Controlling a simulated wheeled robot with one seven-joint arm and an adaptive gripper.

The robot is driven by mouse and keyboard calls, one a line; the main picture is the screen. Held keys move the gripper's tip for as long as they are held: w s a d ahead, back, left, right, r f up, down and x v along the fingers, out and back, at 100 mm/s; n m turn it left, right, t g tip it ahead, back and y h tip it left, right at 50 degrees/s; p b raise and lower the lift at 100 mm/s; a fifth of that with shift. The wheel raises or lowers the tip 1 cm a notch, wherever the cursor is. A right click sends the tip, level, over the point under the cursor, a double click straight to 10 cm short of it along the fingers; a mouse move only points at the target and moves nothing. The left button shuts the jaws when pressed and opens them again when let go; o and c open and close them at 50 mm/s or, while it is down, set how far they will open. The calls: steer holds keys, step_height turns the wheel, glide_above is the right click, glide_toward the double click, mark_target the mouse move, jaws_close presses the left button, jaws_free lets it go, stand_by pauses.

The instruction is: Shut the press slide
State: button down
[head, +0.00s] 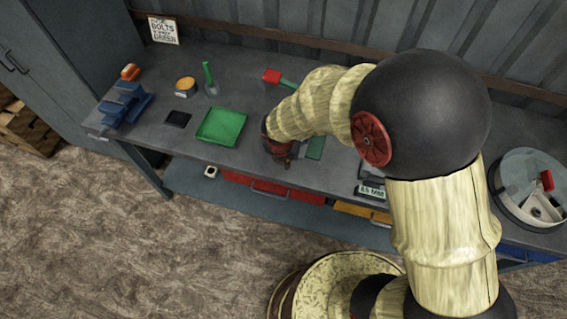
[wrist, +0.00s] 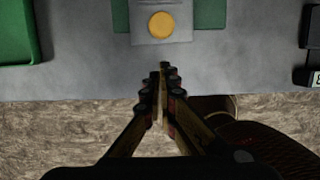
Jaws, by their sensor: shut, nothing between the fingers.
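In the wrist view, a grey plate (wrist: 147,35) with a round yellow disc (wrist: 162,25) on it lies over a green base (wrist: 211,14) at the top. It appears to be the press slide; whether it is open or shut I cannot tell. In the head view, part of the green base (head: 316,148) shows beside my gripper, and the rest is hidden by my arm. My gripper (wrist: 163,72) is shut and empty. In the wrist view its tips appear over the bench's front strip, just below the plate; contact is unclear. It also shows in the head view (head: 281,158).
A green tray (head: 221,126) stands left on the grey bench (head: 230,75). Further left are a blue vise-like block (head: 125,106) and a yellow-topped tin (head: 185,86). A red-and-green item (head: 272,76) lies behind my arm. A round glass-topped container (head: 530,180) stands at the right.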

steer(key=shift+w+d, duration=0.2)
steer(key=shift+w, duration=0.3)
steer(key=shift+w+d, duration=0.2)
steer(key=shift+w, duration=0.3)
steer(key=shift+w+r, duration=0.1)
steer(key=shift+w+d+r, duration=0.1)
steer(key=shift+w+d, duration=0.05)
steer(key=shift+w, duration=0.15)
steer(key=w+d+p, duration=0.1)
steer(key=w+p, duration=0.1)
steer(key=w, duration=0.2)
steer(key=w+d+p, duration=0.1)
steer(key=w+p, duration=0.2)
steer(key=w, duration=0.1)
steer(key=w+d+p, duration=0.2)
steer(key=w+p, duration=0.1)
steer(key=w, duration=0.1)
steer(key=shift+d, duration=0.1)
